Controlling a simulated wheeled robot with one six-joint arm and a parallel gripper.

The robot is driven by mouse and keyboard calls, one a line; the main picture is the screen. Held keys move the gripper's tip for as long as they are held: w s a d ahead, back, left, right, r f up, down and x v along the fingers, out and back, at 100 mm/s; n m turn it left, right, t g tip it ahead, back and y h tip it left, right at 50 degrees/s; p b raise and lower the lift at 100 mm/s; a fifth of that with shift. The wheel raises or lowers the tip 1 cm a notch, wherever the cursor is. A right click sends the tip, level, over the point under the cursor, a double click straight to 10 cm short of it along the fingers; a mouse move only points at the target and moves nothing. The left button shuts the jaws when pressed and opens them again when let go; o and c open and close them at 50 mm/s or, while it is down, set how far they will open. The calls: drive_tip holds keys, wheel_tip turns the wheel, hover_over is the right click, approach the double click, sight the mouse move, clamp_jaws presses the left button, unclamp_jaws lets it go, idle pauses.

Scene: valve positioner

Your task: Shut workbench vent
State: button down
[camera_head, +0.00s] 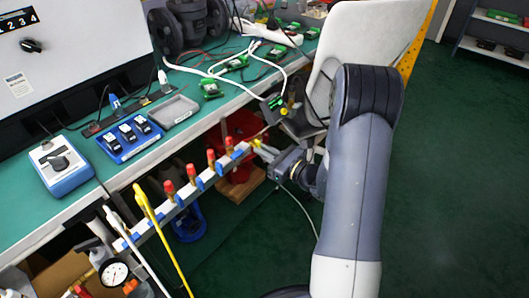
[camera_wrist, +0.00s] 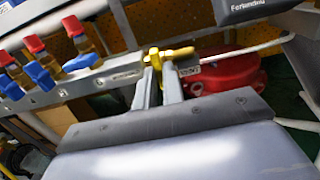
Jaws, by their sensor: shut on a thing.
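The vent valve shows as a brass-yellow fitting with a yellow handle (camera_wrist: 180,53) at the right end of the workbench manifold. In the head view my gripper (camera_head: 264,150) reaches the manifold's right end from the right, and the yellow part is mostly hidden there. The grey manifold bar (camera_head: 204,192) carries several red-capped brass valves (camera_head: 191,172) with blue handles.
The green-topped workbench (camera_head: 80,195) stands above the manifold, with a blue device (camera_head: 60,165) on it. A tilted grey chair-like panel (camera_head: 345,50) stands close behind my arm. A yellow rod (camera_head: 160,235) crosses the manifold's left part. Open green floor (camera_head: 450,200) lies right.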

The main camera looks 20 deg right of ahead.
drive_tip(key=c, duration=1.5)
unclamp_jaws()
drive_tip(key=p+v, duration=0.1)
drive_tip(key=v, duration=1)
